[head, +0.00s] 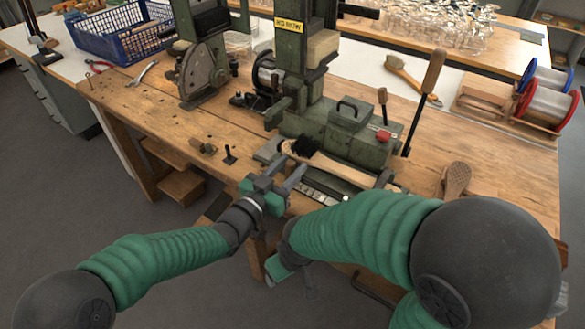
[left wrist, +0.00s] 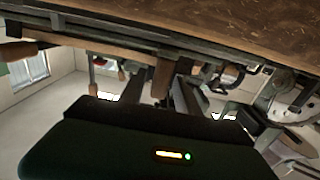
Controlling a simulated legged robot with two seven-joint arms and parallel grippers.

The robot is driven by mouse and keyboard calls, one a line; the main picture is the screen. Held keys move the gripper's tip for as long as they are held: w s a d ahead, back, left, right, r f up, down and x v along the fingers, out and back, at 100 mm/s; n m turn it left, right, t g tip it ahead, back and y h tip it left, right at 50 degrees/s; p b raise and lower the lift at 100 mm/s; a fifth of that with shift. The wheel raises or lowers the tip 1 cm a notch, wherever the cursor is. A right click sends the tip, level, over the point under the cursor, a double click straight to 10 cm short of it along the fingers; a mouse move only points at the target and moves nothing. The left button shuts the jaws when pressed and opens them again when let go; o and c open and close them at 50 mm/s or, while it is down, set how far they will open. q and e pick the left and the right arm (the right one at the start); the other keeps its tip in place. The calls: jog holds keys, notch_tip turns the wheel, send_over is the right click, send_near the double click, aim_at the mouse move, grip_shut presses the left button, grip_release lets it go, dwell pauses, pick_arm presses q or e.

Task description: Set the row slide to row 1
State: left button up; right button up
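The green tufting machine (head: 345,130) stands on the workbench. A wooden brush body (head: 335,167) with a black tuft (head: 303,147) at its left end lies along its front. Below the brush is a pale metal strip with dark marks (head: 322,197), perhaps part of the row slide; its row setting is too small to read. My left gripper (head: 286,172) is at the machine's front left, below the tuft.
A long wooden-handled lever (head: 424,95) rises at the machine's right. A small black post (head: 230,154) stands on the bench left of my left gripper. A blue crate (head: 120,30) and wire spools (head: 548,103) stand farther off. The bench's left part is mostly clear.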

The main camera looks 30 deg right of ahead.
pick_arm(q)
jog(key=shift+s+d+r, duration=0.15)
jog(key=shift+r, duration=0.05)
jog(key=shift+d+f, duration=0.1)
jog(key=shift+d, duration=0.15)
jog(key=c, duration=0.5)
jog(key=shift+f, duration=0.1)
grip_shut()
jog(key=shift+w+a, duration=0.1)
jog(key=shift+w, duration=0.1)
jog(key=shift+f, duration=0.25)
